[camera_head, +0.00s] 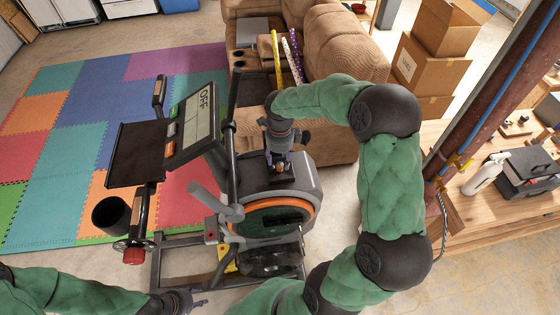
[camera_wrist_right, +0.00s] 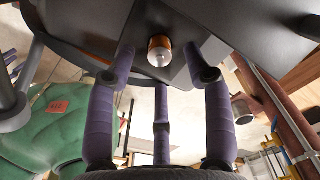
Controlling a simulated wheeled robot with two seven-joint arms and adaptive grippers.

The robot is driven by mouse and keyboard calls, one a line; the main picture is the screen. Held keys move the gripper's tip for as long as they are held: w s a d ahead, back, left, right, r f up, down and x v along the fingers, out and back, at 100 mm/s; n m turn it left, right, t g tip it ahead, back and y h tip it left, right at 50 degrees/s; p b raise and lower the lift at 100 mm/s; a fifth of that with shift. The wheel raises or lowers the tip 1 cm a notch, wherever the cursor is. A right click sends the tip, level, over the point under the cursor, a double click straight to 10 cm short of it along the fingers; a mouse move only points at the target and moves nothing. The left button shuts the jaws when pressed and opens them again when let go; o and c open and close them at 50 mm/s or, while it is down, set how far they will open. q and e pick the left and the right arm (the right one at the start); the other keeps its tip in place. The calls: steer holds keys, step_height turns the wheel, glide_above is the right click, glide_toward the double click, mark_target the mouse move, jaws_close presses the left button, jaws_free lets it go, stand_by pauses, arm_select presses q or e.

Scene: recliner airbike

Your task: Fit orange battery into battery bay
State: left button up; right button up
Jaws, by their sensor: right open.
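The orange battery (camera_wrist_right: 160,48) shows in the right wrist view as an orange-copper cylinder with a pale end. It stands out from a dark panel; how deep it sits in it cannot be told. In the head view a small orange spot, likely the battery (camera_head: 280,168), is at the top of the bike's dark housing (camera_head: 290,182). My right gripper (camera_head: 278,156) is over it, also seen in the right wrist view (camera_wrist_right: 160,68). Its purple fingers are spread around the battery, apart from it. My left gripper (camera_head: 196,303) is at the bottom edge, mostly hidden.
The bike's screen (camera_head: 195,118) reads OFF. A dark tray (camera_head: 138,155) and a black cup (camera_head: 111,215) are on its left. A brown recliner (camera_head: 340,45) stands behind. A wooden bench (camera_head: 480,205) and pipes (camera_head: 490,90) are on the right. Coloured mats (camera_head: 65,120) cover the left floor.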

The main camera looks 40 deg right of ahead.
mark_target(280, 164)
step_height(280, 164, up, 10)
steer(key=shift+f, duration=0.15)
stand_by(1.1)
